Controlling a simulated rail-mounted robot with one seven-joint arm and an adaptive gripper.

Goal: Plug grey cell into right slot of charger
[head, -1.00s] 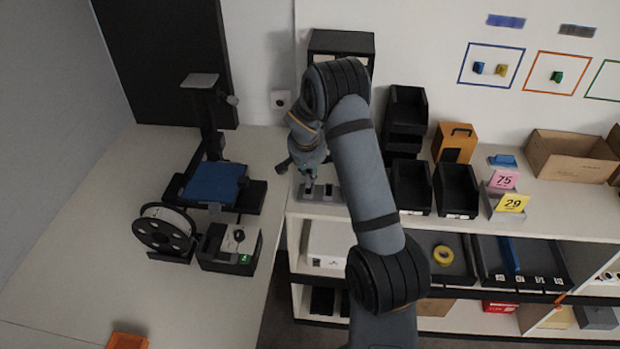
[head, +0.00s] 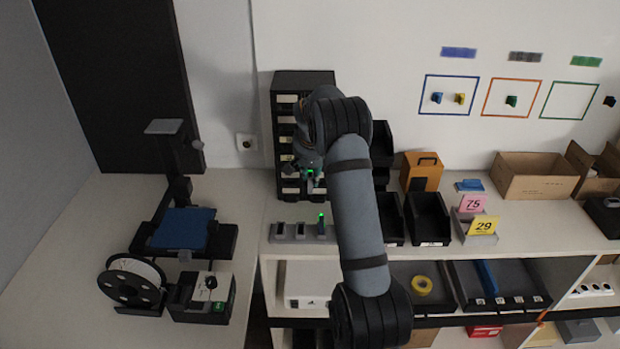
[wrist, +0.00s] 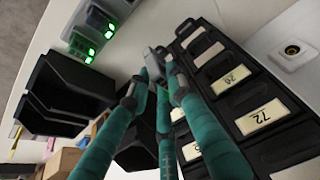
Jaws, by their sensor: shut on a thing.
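The charger (head: 290,239) is a low grey block on the left end of the shelf top. Dark slots show at its left and middle; an upright piece with a green light stands at its right. In the wrist view the charger (wrist: 88,22) is at upper left, with green lights. My gripper (head: 311,184) is above and behind the charger, in front of the dark drawer cabinet. In the wrist view its teal fingers (wrist: 155,80) are shut on a small grey block, seemingly the grey cell (wrist: 153,62), apart from the charger. The fingers hide part of it.
The drawer cabinet (head: 288,82) stands close behind my gripper. Black bins (head: 428,218) and an orange case (head: 421,172) stand to the right. A printer with a blue bed (head: 184,229) is on the left table. A wall socket (head: 246,142) is left of the cabinet.

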